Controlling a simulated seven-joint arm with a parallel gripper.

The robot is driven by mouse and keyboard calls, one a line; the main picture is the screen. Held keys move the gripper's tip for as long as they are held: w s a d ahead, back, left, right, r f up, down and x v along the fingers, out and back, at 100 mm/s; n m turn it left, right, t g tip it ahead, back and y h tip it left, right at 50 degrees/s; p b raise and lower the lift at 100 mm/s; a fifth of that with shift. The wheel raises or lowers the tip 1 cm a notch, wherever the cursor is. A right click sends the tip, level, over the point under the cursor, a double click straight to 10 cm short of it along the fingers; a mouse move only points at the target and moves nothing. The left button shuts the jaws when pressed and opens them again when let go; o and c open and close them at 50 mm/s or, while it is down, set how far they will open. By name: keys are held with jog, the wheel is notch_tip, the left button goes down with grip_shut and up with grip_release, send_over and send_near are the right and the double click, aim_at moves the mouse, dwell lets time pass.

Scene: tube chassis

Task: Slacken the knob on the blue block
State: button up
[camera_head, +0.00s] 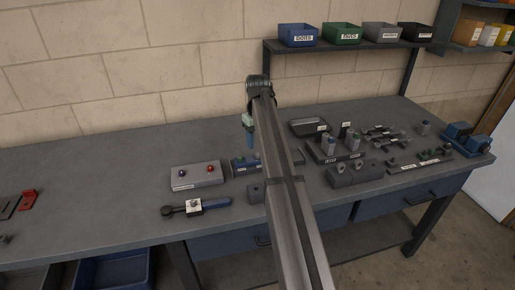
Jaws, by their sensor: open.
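My arm reaches up across the middle of the view and bends down at its far end. My gripper (250,147) points down over the bench, open, with its fingers small and partly unclear. Below it is a small blue block (238,162) on a dark labelled base, partly hidden by my gripper and arm. I cannot make out a knob on it or tell whether my gripper touches it. Another blue piece (216,203) lies nearer the front, joined to a silver block (194,205) and a black round-ended handle (173,210). Which blue part carries the task's knob is unclear.
A grey box (196,177) with a blue and a red knob stands left of my gripper. Several fixtures, including a grey block (355,173), crowd the bench right of my arm. A blue device (460,137) stands far right. The bench (90,185) is largely clear at left.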

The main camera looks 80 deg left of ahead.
notch_tip(320, 180, up, 9)
dwell(0.4)
